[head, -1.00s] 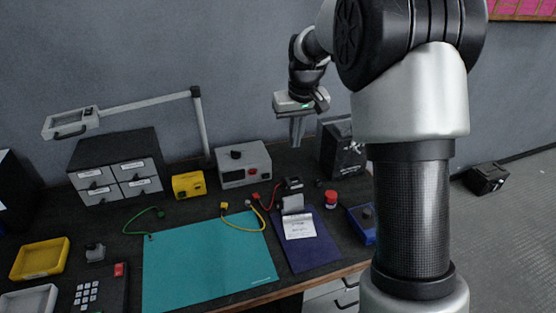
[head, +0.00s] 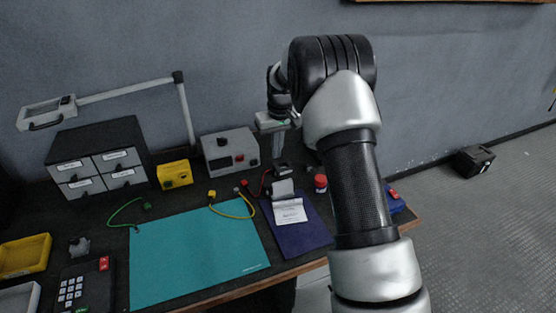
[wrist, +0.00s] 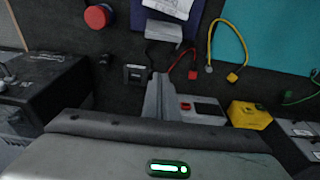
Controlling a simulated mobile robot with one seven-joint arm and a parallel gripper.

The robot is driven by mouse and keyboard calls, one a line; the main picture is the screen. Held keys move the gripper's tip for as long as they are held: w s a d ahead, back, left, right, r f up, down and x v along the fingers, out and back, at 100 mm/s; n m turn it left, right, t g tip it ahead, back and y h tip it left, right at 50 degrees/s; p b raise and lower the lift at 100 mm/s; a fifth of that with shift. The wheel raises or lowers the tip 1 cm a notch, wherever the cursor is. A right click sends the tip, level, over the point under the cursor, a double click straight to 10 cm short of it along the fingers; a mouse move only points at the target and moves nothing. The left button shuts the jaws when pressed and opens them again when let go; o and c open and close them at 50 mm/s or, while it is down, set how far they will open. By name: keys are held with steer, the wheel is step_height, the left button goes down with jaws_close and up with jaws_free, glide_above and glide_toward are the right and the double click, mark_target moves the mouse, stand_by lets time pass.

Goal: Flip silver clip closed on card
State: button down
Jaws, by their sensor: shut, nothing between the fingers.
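The silver clip (head: 283,188) is at the far edge of the white card (head: 289,211), and its plate looks raised off the card. The card lies on a dark blue board (head: 305,237). In the wrist view the clip (wrist: 163,32) is a pale plate at the end of the card (wrist: 172,6). My gripper (head: 278,158) is above the bench, behind the clip and apart from it. Its fingers are together and empty, pointing down; they also show in the wrist view (wrist: 157,80), below the clip.
A small black device (head: 281,170) sits just behind the clip, with a red button (head: 320,183) to its right. A grey meter box (head: 230,151), yellow box (head: 174,174) and coloured leads are left. The teal mat (head: 195,255) is clear.

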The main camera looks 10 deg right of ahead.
mark_target(282, 188)
steer(key=f, duration=0.2)
steer(key=w+f, duration=0.1)
steer(key=f, duration=0.2)
steer(key=f+b, duration=0.1)
steer(key=f, duration=0.2)
steer(key=shift+w+a+f, duration=0.15)
steer(key=shift+f, duration=0.1)
steer(key=shift+s+d+r, duration=0.15)
steer(key=shift+s+d, duration=0.05)
steer(key=shift+s, duration=0.75)
steer(key=shift+s+d+r, duration=0.15)
steer(key=shift+s+d, duration=0.05)
steer(key=shift+s, duration=0.75)
steer(key=shift+f+b, duration=0.1)
steer(key=shift+b, duration=0.3)
